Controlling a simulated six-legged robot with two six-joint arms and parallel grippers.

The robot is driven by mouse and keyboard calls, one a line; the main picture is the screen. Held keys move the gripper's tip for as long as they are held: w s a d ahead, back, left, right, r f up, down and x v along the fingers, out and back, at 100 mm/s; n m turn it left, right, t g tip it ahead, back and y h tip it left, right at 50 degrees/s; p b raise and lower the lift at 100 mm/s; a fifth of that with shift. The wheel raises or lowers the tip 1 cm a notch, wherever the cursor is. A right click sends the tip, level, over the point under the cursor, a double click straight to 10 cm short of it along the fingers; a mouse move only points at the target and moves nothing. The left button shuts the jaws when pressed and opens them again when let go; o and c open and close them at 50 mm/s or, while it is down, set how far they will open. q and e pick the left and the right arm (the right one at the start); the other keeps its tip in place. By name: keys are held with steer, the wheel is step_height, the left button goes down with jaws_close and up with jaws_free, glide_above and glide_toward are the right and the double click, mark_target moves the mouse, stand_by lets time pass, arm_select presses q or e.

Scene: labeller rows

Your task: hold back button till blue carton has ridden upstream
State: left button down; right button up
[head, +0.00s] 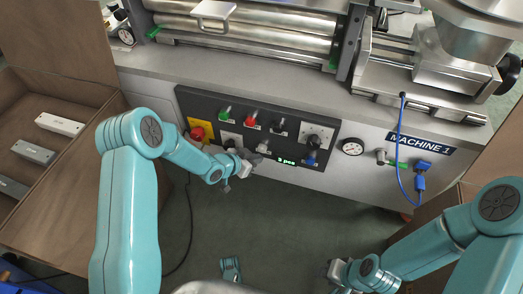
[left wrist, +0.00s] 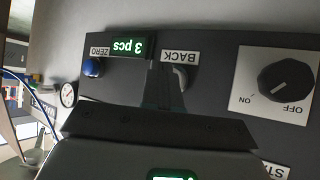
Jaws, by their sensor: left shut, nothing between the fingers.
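The control panel (head: 258,125) is on the front of the machine. The BACK button (left wrist: 183,76), grey, shows in the left wrist view beside its upside-down BACK label (left wrist: 180,57); in the head view it sits left of the green display. My left gripper (head: 246,160) is shut and empty, its fingers (left wrist: 162,85) at the BACK button and partly covering it. I cannot tell whether they press it. My right gripper (head: 338,271) is low at the right, away from the panel; its finger state is unclear. I see no blue carton in either view.
The green display (left wrist: 133,46) reads 3 pcs. A blue button (left wrist: 92,67) and an OFF/ON knob (left wrist: 286,80) flank this area. A red stop button (head: 197,133) is left on the panel. Rollers (head: 250,28) lie above; a blue cable (head: 400,150) hangs at right.

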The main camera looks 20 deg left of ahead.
arm_select(q)
steer(key=shift+w, duration=0.15)
stand_by(0.6)
steer(key=shift+w, duration=0.3)
